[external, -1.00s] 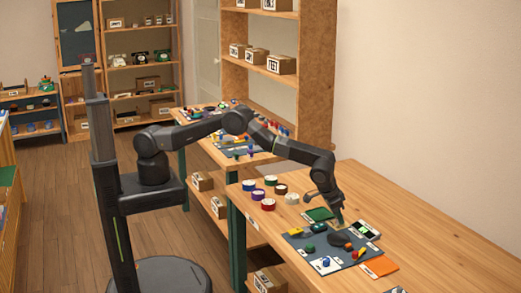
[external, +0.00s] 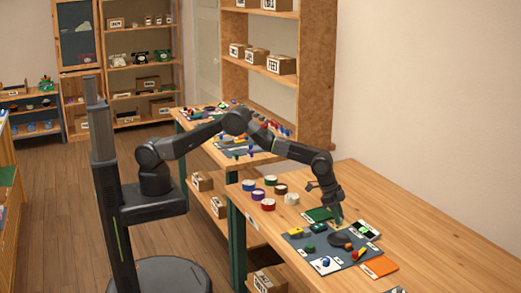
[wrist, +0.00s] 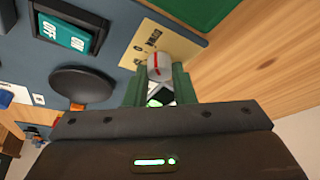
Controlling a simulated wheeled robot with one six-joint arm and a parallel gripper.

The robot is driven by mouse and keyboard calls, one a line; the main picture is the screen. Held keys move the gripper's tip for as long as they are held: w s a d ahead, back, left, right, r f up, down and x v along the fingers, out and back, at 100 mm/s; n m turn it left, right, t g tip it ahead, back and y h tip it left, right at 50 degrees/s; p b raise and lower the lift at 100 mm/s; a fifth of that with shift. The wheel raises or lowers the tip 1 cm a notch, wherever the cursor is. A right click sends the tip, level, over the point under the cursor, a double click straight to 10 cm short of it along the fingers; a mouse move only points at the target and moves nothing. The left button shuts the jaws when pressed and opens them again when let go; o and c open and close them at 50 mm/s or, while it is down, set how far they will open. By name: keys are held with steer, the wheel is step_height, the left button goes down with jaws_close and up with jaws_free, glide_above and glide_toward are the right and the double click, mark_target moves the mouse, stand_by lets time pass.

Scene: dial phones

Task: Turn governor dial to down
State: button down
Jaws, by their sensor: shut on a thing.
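The dial (wrist: 159,66) is a pale grey round knob with a red line, on a cream panel (wrist: 178,37) with small dark lettering that I cannot read clearly. In the wrist view the red line runs nearly up and down the picture. My gripper (wrist: 157,84) has its green fingers on either side of the dial and is shut on it. In the external view my gripper (external: 338,218) reaches down to the far edge of the dark mat (external: 297,239), and the dial cannot be made out there.
On the mat are a teal rocker switch (wrist: 66,32), a black round pad (wrist: 80,84) and small coloured parts. A green sheet (external: 318,214) and an orange sheet (external: 381,266) lie beside it. Tape rolls (external: 268,205) stand to the left. The table's right side is bare.

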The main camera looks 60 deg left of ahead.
steer(key=shift+m, duration=0.4)
steer(key=c, duration=1.2)
jaws_free()
steer(key=b+v, duration=0.1)
steer(key=v, duration=1.2)
steer(key=shift+a+r, duration=0.15)
steer(key=shift+r, duration=0.3)
steer(key=shift+w+f, duration=0.1)
steer(key=shift+w, duration=0.1)
steer(key=x, duration=0.6)
steer(key=p+x, duration=0.1)
steer(key=x, duration=0.6)
steer(key=shift+s+d+f, duration=0.15)
steer(key=shift+d+f, duration=0.05)
steer(key=shift+f, duration=0.15)
